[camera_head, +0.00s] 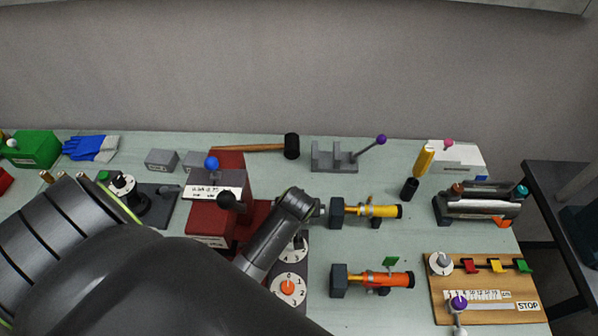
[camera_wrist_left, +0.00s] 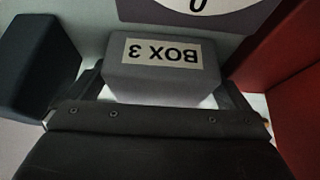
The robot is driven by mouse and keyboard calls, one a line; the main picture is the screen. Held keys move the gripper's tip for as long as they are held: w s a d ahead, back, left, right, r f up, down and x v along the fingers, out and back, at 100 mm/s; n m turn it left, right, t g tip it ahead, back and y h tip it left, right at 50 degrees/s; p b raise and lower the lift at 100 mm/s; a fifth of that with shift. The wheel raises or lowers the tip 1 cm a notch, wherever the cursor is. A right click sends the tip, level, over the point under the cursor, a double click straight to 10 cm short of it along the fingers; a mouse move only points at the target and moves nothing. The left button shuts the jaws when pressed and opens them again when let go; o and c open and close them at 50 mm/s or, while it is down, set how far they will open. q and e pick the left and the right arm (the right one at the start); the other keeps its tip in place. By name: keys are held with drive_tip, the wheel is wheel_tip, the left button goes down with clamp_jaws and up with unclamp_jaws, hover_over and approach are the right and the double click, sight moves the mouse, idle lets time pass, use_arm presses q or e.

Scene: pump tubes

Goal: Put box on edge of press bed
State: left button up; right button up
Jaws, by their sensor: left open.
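Box 3, a grey box with a white label (camera_wrist_left: 160,62), is upside down in the left wrist view. My left gripper (camera_wrist_left: 160,92) is open, with a finger on each side of the box and small gaps showing at its lower corners. I cannot tell whether either finger touches it. In the head view my left arm hides the box and the gripper. The red press (camera_head: 210,222) with a blue knob and black lever stands to the left of the arm's end; its red side (camera_wrist_left: 298,120) fills the right of the wrist view. My right gripper is not in view.
A dial plate (camera_head: 289,287) is just in front, partly hidden by my arm. Yellow (camera_head: 378,211) and orange (camera_head: 385,279) pump tubes lie to the right, with dark end blocks. Two grey boxes (camera_head: 162,160) and a hammer (camera_head: 255,147) are behind.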

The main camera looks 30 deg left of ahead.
use_arm(q)
drive_tip(key=shift+s+d+r, duration=0.1)
drive_tip(key=shift+c, duration=1)
drive_tip(key=c, duration=0.9)
